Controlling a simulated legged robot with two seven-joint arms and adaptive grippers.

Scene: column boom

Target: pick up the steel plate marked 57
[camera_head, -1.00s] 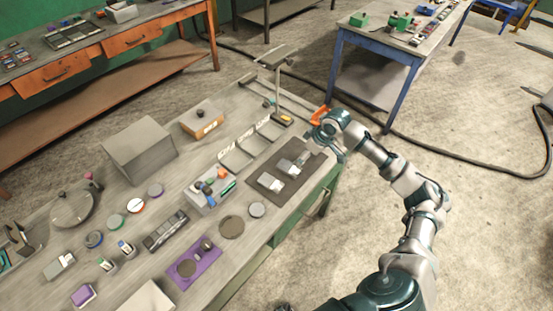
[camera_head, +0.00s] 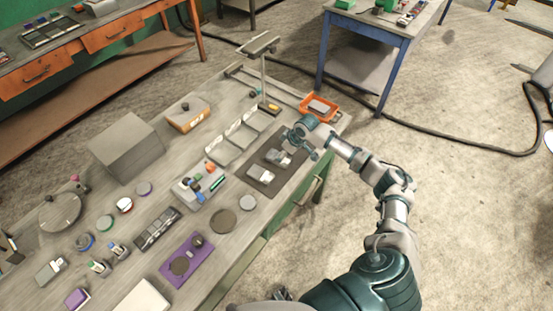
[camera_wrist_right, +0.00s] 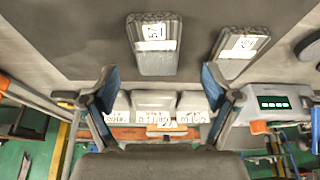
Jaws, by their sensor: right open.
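Two grey steel plates lie side by side on a dark mat (camera_head: 262,187) on the bench: a nearer plate (camera_head: 259,174) and a farther plate (camera_head: 277,158). In the right wrist view both show, a left plate (camera_wrist_right: 156,60) and a right plate (camera_wrist_right: 232,67), each with a white label. The left label looks like an upside-down 57, but I cannot read it surely. My right gripper (camera_head: 299,138) is over the mat's far end, close to the farther plate. Its open, empty fingers (camera_wrist_right: 160,80) show apart from both plates. My left gripper is not in view.
An orange tray (camera_head: 334,116) holding a grey piece stands beyond my right gripper. A lamp stand (camera_head: 263,75) and a row of labelled bins (camera_head: 243,137) are near. A grey tray of small parts (camera_head: 199,186) and a purple fixture (camera_head: 176,264) stand left of the mat.

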